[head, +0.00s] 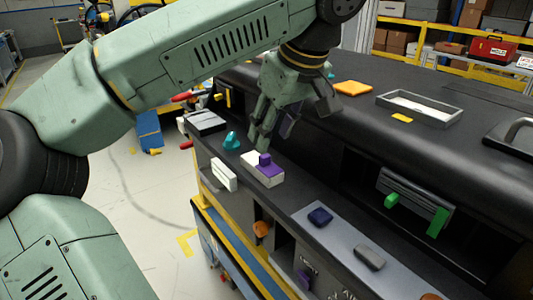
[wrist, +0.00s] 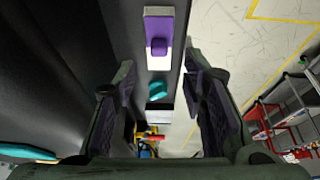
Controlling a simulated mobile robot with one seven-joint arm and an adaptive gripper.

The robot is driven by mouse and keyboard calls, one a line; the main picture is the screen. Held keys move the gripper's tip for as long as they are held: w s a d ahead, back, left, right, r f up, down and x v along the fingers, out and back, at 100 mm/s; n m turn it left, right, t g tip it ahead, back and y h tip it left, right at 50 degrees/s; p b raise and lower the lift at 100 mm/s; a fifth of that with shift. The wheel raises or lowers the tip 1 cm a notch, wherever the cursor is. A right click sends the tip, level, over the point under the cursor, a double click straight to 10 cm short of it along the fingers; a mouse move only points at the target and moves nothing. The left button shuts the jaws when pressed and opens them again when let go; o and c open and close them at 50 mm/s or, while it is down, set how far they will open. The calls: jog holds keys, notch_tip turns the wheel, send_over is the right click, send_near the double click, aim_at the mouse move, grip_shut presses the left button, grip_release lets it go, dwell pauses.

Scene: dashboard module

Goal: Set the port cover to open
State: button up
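A purple sliding piece with a raised knob (head: 268,170) sits on a white block on the dashboard's front ledge; it looks like the port cover, though no label confirms this. In the head view the purple covers the right part of the block, and white shows at its left. In the wrist view the purple piece (wrist: 158,31) is at top centre, with a white strip at each end. My gripper (head: 272,134) points down just above and behind the block. In the wrist view my gripper (wrist: 160,72) has its fingers wide apart with nothing between them.
A dark blue button (head: 320,216) and a grey one (head: 369,257) lie on a panel to the right. A grey flap with green handles (head: 415,203) is in the recess.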

aim_at(266, 156)
jog(key=x, duration=0.6)
jog(key=shift+p, duration=0.4)
jog(key=shift+c, duration=0.3)
grip_shut()
